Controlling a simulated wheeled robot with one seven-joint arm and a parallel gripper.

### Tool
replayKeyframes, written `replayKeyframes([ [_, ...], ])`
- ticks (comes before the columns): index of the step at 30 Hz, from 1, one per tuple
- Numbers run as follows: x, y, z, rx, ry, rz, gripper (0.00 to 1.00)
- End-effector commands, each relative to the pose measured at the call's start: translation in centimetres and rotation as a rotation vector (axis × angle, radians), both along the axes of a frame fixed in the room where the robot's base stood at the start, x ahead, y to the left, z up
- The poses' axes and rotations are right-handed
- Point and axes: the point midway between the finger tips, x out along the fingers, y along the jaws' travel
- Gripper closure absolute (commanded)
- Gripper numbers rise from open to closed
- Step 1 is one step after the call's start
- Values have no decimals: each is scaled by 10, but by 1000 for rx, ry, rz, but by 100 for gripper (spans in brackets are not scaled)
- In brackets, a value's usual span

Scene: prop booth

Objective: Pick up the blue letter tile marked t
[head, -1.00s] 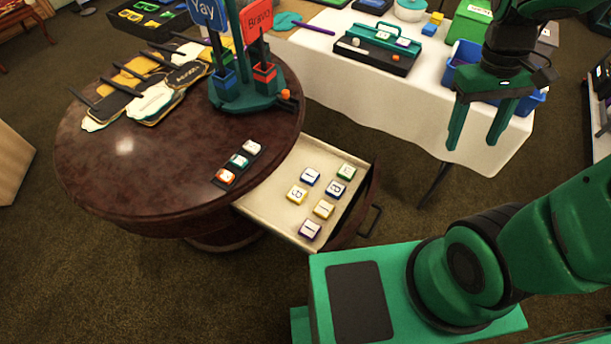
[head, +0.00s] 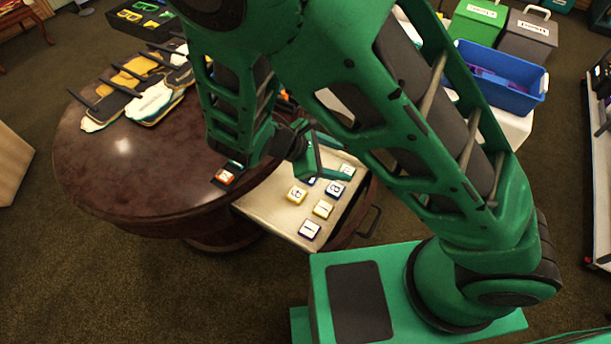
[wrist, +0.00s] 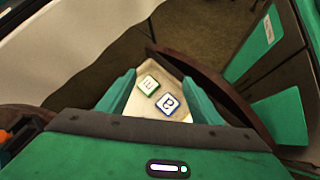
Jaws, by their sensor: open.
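Several letter tiles lie in the open drawer (head: 262,207) of the round table. A blue tile (head: 311,182) is mostly hidden behind my gripper in the head view, and its letter cannot be read. Another blue tile (head: 335,190) lies just in front of it; its mark looks like an a or d, and it also shows in the wrist view (wrist: 168,103). A green tile (head: 347,170) lies at the far right; it also shows in the wrist view (wrist: 148,84). My gripper (head: 336,161) is open and empty above the drawer's far part, its fingers framing those two tiles in the wrist view (wrist: 160,91).
Two yellow tiles (head: 297,195) (head: 322,209) and a purple tile (head: 310,230) lie nearer in the drawer. A rack with a red tile (head: 224,177) stands on the round table (head: 125,185). A blue bin (head: 515,98) is at the right back.

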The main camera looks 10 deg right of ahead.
Motion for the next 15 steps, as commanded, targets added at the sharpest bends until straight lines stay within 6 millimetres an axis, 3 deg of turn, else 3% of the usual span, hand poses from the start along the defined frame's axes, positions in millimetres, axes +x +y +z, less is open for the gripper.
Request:
replayKeyframes([
  [6,-19,62,-41,-179,30,351,41],
  [15,-48,123,-81,-392,31,722,41],
])
